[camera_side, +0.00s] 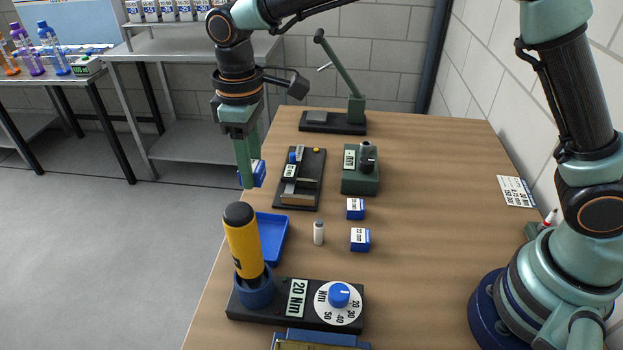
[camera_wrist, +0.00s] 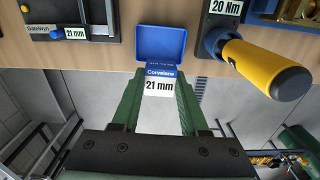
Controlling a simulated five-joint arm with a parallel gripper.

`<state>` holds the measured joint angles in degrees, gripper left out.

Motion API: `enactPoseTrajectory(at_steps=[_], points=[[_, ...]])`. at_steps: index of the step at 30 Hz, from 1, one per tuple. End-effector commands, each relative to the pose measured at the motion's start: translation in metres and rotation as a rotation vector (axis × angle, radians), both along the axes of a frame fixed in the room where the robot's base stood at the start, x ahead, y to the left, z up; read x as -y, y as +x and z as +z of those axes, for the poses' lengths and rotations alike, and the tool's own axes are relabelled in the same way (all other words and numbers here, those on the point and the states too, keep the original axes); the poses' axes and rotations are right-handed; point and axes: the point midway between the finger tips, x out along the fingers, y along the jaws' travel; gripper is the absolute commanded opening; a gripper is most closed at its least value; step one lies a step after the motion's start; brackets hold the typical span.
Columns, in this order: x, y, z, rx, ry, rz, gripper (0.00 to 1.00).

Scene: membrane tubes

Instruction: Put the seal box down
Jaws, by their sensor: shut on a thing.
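The seal box (camera_side: 259,174) is a small blue box with a white label. In the wrist view the seal box (camera_wrist: 160,86) reads "Corvelane 21 mm". My gripper (camera_side: 250,178) is shut on it, with a green finger on each side, and points down in the side view. The box is held in the air near the table's left edge in the side view. In the wrist view it overlaps the near rim of an empty blue tray (camera_wrist: 185,32); how high it is above the tray I cannot tell. The tray also shows in the side view (camera_side: 273,222).
A yellow-handled tool (camera_side: 241,240) stands tall beside the tray, in a holder by a 20 Nm dial (camera_side: 338,296). A black fixture (camera_side: 300,180) lies behind.

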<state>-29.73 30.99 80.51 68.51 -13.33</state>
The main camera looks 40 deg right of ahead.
Motion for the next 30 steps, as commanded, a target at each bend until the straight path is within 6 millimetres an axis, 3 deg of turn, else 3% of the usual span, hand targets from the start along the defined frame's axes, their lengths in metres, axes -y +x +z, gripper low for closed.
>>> enactPoseTrajectory(at_steps=[3, 12, 30], points=[[0.001, -0.001, -0.031, -0.004, -0.003, 0.001, 0.0], [0.001, -0.001, -0.099, -0.004, -0.003, 0.001, 0.0], [0.0, -0.001, -0.16, 0.0, 0.0, 0.001, 0.0]])
